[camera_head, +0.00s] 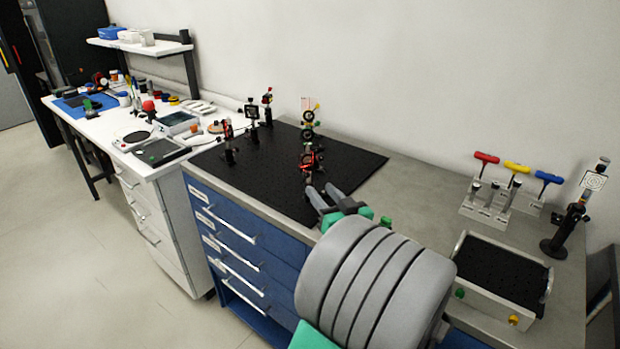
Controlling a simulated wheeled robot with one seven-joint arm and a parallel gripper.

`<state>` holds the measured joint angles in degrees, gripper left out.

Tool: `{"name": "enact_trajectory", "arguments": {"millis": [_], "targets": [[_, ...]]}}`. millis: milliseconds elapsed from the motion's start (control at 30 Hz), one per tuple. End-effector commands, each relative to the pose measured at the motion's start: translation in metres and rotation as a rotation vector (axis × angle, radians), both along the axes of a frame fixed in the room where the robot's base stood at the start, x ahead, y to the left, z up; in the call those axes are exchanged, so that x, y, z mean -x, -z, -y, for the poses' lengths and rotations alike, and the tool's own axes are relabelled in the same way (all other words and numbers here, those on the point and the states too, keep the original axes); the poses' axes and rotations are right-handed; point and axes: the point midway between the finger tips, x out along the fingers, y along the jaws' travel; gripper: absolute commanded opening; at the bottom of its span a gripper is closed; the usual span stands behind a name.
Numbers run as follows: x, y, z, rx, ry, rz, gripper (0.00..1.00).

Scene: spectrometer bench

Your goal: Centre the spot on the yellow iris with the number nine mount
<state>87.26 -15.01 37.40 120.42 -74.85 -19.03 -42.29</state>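My gripper (325,192) is at the front edge of the black breadboard (352,167), its two fingers apart with nothing seen between them. Just beyond the fingertips, a row of small optics overlaps in view. A red-ringed mount (309,160) is nearest, and a part with a yellow knob (317,106) shows higher up behind it. I cannot tell for sure which part is the yellow iris. More mounts stand at the board's left: a red-marked one (229,129), a dark one (251,111) and a red-topped one (267,97). No number nine is readable, and I see no light spot.
At the right are a rack of red, yellow and blue T-handled tools (487,198), an open tray with a black floor (500,270) and a post with a target card (594,180). A cluttered white bench (200,139) stands at the left. The breadboard's right part is clear.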

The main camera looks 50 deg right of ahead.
Motion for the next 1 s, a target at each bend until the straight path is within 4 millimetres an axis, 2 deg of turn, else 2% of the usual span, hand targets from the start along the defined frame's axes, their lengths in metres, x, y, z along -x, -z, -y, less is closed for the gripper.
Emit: {"name": "enact_trajectory", "arguments": {"millis": [300, 433, 733, 1000], "targets": [[-0.052, -0.003, 0.019, -0.002, -0.005, 0.001, 0.38], [-0.067, -0.002, 0.025, -0.001, -0.003, 0.000, 0.38], [-0.070, -0.001, 0.027, 0.000, 0.000, 0.000, 0.37], [-0.070, -0.001, 0.027, -0.001, 0.000, 0.000, 0.15]]}}
